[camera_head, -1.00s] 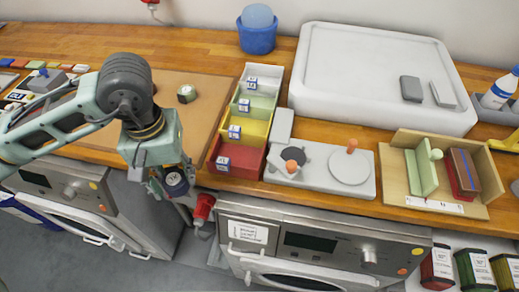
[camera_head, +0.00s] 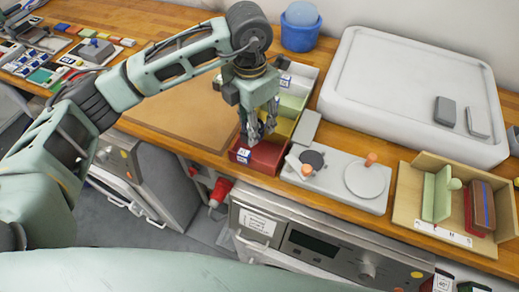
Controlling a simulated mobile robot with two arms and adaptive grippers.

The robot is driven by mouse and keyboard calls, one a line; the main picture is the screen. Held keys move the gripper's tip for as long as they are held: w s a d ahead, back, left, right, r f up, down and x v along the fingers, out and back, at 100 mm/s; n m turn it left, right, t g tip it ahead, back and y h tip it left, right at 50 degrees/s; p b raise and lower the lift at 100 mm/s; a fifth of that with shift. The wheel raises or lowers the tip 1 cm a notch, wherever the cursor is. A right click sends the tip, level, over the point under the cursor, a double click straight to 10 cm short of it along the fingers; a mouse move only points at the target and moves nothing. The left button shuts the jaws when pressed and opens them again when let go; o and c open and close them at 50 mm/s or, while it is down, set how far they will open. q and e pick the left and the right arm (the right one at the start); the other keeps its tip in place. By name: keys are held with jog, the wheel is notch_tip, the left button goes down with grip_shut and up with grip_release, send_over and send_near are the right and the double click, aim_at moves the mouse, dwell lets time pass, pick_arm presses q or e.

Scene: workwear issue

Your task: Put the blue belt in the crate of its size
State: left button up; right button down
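A row of four-coloured crates stands on the wooden bench: a red one (camera_head: 268,158) nearest, then a yellow one (camera_head: 284,126), a green one (camera_head: 294,102) and a white one (camera_head: 306,76). Their fronts carry small blue-and-white labels, too small to read surely. My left gripper (camera_head: 257,138) points down over the red and yellow crates. Its fingers look apart, and I see no belt between them. The blue belt is not visible; the gripper, arm or crate walls may hide it. My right gripper is not in view.
A brown mat (camera_head: 185,118) lies left of the crates, partly behind my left arm. A grey board with round plates (camera_head: 335,182) and a wooden box (camera_head: 405,200) stand to the right. A large white tub (camera_head: 400,90) fills the back.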

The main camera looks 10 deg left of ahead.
pick_arm(q)
jog(key=n, duration=0.2)
jog(key=w+d+n, duration=0.1)
jog(key=shift+w+r+n, duration=0.1)
jog(key=shift+r+n, duration=0.05)
jog(key=shift+n, duration=0.25)
jog(key=shift+f+p, duration=0.2)
jog(key=shift+p, duration=0.15)
jog(key=p, duration=0.2)
send_over(259, 153)
jog(key=shift+n, duration=0.3)
notch_tip(259, 153, down, 5)
jog(key=shift+a+f, duration=0.1)
jog(key=shift+f, duration=0.7)
notch_tip(259, 153, down, 3)
jog(key=shift+p, duration=0.7)
jog(key=shift+f, duration=0.1)
